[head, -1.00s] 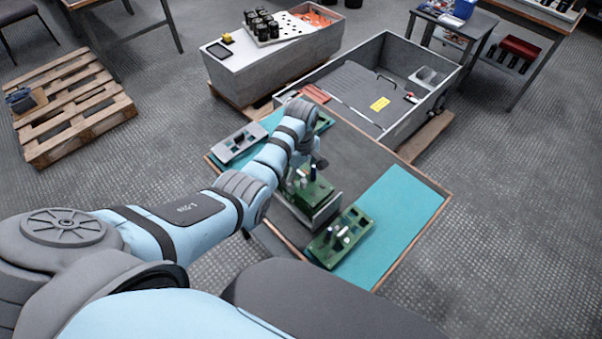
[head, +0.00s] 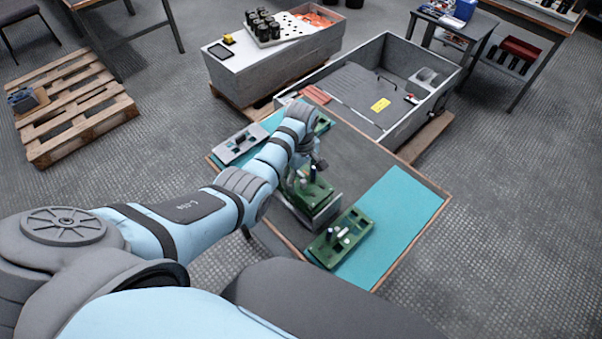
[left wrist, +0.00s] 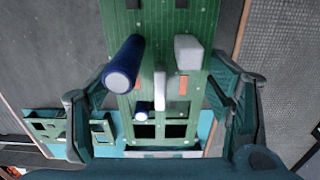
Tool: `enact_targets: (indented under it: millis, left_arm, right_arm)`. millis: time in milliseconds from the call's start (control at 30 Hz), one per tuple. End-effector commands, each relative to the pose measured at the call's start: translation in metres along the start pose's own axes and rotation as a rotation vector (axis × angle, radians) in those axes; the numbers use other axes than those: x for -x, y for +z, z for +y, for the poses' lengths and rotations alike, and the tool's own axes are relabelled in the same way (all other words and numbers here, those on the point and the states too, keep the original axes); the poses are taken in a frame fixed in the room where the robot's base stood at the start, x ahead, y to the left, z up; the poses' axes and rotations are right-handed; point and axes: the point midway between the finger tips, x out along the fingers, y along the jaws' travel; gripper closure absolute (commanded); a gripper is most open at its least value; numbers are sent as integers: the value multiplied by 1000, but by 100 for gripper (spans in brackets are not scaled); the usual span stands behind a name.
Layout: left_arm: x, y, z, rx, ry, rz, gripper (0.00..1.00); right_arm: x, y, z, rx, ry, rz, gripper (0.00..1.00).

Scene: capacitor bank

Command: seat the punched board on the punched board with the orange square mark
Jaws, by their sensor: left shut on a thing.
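My left gripper (head: 305,168) reaches down over the table and is shut on a green punched board (head: 318,196). In the left wrist view this board (left wrist: 147,60) lies between the two fingers and carries a dark blue cylinder, a grey block, two small orange patches and square holes. A second green punched board (head: 350,232) lies on the teal mat, nearer to me, with square holes and small upright parts. A third green piece (head: 322,123) shows partly behind my left arm. I cannot tell which board bears the orange square mark. My right gripper is not in view.
A pale grey edge (head: 328,217) shows just below the held board. The teal mat (head: 405,210) is clear on the right. A grey walled tray (head: 440,92) stands beyond the table.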

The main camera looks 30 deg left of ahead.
Motion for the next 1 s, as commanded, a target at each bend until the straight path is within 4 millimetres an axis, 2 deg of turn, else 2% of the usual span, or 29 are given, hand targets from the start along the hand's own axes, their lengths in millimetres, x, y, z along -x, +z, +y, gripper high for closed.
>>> enact_targets:
  millis: [1000]
  left_arm:
    - [-26,0,0,0,0,0,60]
  right_arm:
    - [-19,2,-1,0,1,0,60]
